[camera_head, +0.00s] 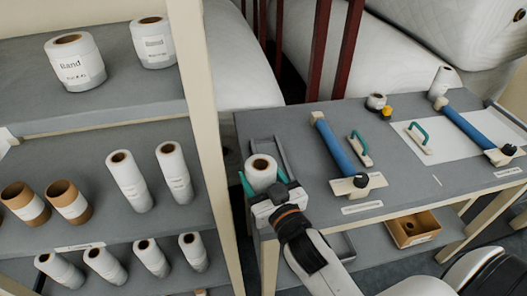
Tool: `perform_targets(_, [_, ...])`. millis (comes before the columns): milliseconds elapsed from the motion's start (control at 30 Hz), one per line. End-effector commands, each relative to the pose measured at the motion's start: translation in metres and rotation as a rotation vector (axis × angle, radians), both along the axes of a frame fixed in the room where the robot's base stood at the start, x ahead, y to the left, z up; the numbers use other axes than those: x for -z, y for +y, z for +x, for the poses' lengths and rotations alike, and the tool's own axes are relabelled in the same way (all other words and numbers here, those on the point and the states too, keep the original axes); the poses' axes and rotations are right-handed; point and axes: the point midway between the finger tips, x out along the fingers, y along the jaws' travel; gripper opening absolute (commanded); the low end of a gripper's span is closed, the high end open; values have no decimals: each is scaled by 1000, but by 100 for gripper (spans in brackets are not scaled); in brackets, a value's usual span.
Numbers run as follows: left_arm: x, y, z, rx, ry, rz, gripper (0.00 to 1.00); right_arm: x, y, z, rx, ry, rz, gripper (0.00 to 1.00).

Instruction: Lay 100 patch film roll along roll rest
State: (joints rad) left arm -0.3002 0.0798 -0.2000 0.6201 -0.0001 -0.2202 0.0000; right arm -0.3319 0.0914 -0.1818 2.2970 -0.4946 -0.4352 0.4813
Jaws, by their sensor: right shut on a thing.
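A white roll (261,168) with a brown core stands upright between the green-tipped fingers of my right gripper (264,180). The gripper is shut on it at the left end of the table. I cannot read a label on this roll, so I cannot tell if it is the 100 patch film roll. A grey rail-sided tray (286,158), perhaps the roll rest, lies right by the roll and is partly hidden by it. I cannot tell whether the roll touches it. My left gripper is not in view.
A shelf rack (217,150) at left holds several white rolls and two brown-topped ones. On the table (300,121) are two blue rollers (338,147) (466,126), two green-handled tools (359,148) (419,137), and small rolls at the back. An open wooden box (412,230) sits below.

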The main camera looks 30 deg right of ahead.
Motion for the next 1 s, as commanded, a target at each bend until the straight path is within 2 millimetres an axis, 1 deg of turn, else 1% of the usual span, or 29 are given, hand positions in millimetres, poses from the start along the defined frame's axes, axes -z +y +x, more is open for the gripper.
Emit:
perform_targets(167, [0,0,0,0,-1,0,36,-1,0,0,0,-3,0,21])
perform_targets(267, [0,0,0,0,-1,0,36,2,0,-6,2,-2,2,21])
perform_targets(367, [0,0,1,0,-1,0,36,10,-1,-22,6,0,7,21])
perform_targets(533, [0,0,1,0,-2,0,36,23,-1,-57,7,0,7,21])
perform_targets(600, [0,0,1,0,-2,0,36,26,-1,-68,5,-1,6,21])
perform_targets(700, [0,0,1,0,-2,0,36,29,0,-77,2,-1,3,21])
perform_targets(800, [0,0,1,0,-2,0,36,29,0,-80,1,-2,4,21])
perform_targets(1000, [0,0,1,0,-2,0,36,29,0,-80,1,-4,4,21])
